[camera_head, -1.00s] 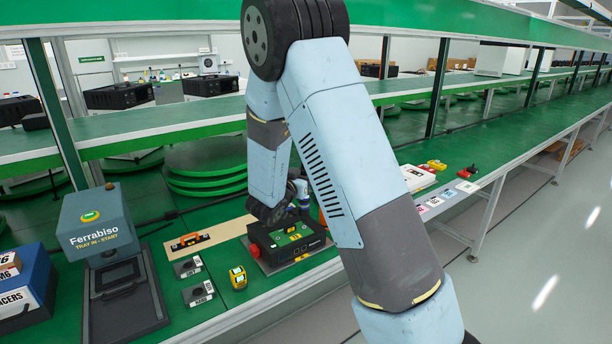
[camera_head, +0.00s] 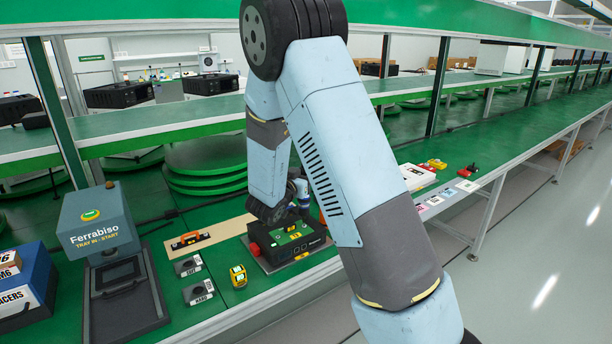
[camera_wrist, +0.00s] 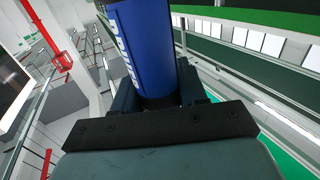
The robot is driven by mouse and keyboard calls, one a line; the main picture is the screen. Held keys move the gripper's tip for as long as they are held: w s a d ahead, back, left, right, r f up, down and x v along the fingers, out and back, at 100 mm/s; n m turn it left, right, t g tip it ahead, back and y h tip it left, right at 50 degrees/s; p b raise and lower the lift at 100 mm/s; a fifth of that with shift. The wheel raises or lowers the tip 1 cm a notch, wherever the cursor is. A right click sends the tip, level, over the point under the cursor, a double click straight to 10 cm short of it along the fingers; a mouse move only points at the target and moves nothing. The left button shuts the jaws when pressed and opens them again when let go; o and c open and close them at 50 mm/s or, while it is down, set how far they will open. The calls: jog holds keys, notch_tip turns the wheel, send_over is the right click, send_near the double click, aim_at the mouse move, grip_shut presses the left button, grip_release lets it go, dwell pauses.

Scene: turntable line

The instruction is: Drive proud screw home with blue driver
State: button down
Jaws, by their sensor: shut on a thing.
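My gripper (camera_wrist: 165,108) is shut on the blue driver, whose thick blue handle (camera_wrist: 140,45) with white lettering fills the top middle of the wrist view. In the head view a small blue part of the driver (camera_head: 304,191) shows beside my dark wrist, just above a black unit. The black unit (camera_head: 311,246) has a green top panel, a red knob at its left and yellow marks, and sits on a grey plate on the green bench. The proud screw cannot be made out, and the driver's tip is hidden.
An orange-and-black level (camera_head: 190,240) lies on a tan strip left of the unit. Two small labelled blocks (camera_head: 198,293) and a yellow gadget (camera_head: 238,276) lie in front. A Ferrabiso tray station (camera_head: 97,225) and a blue bin (camera_head: 28,290) stand left. Flat cards (camera_head: 435,200) lie right.

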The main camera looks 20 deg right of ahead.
jog(key=shift+f, duration=0.3)
dwell(0.4)
jog(key=shift+r, duration=3.05)
